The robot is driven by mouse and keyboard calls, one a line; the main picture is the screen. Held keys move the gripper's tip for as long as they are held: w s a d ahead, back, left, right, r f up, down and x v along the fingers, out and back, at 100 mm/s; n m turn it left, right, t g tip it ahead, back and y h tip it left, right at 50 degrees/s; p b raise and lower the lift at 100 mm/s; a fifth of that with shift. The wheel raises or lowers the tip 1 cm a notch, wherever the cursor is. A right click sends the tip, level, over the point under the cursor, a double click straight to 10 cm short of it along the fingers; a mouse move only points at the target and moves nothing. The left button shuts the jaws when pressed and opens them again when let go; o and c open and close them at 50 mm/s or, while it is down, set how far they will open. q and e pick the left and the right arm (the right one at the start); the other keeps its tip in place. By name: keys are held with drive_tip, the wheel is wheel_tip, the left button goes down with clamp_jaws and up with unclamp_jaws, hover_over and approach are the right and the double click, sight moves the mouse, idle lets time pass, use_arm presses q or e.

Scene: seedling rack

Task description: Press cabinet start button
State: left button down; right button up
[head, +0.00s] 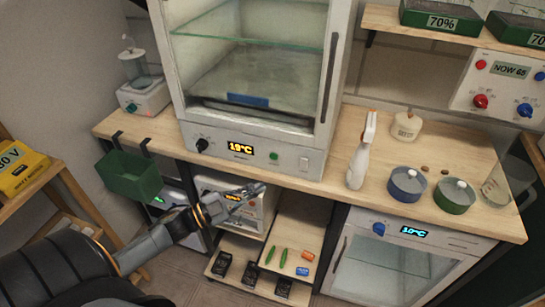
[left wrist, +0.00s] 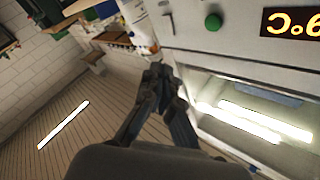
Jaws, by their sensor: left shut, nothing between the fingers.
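The white glass-fronted cabinet (head: 225,162) stands on the wooden counter, its orange display (head: 241,148) reading 19°C. A round green button (head: 273,156) is on its front panel, right of the display. In the left wrist view the panel appears upside down, with the green button (left wrist: 213,21) and part of the orange display (left wrist: 290,22). My left gripper (head: 260,187) is shut and empty, below the panel and apart from the green button. In the left wrist view its closed fingertips (left wrist: 158,72) are left of and below the button. My right gripper is not in view.
A black knob (head: 202,145) and a white switch (head: 304,164) flank the panel. The counter's front edge (head: 340,191) lies close to my left gripper. A white spray bottle (head: 360,155) stands right of the cabinet. A green bin (head: 130,180) hangs at the left. Open shelves lie below.

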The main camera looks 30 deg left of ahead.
sight(274, 156)
use_arm(q)
drive_tip(key=w+b, duration=0.1)
drive_tip(key=w, duration=0.2)
drive_tip(key=w+a+b, duration=0.1)
drive_tip(key=w+b, duration=0.1)
drive_tip(key=w+a+b, duration=0.1)
drive_tip(key=w, duration=0.2)
drive_tip(key=shift+w+b, duration=0.3)
drive_tip(key=shift+b, duration=0.05)
drive_tip(key=shift+a, duration=0.1)
idle(1.2)
drive_tip(key=shift+w+a, duration=0.1)
drive_tip(key=shift+w, duration=0.3)
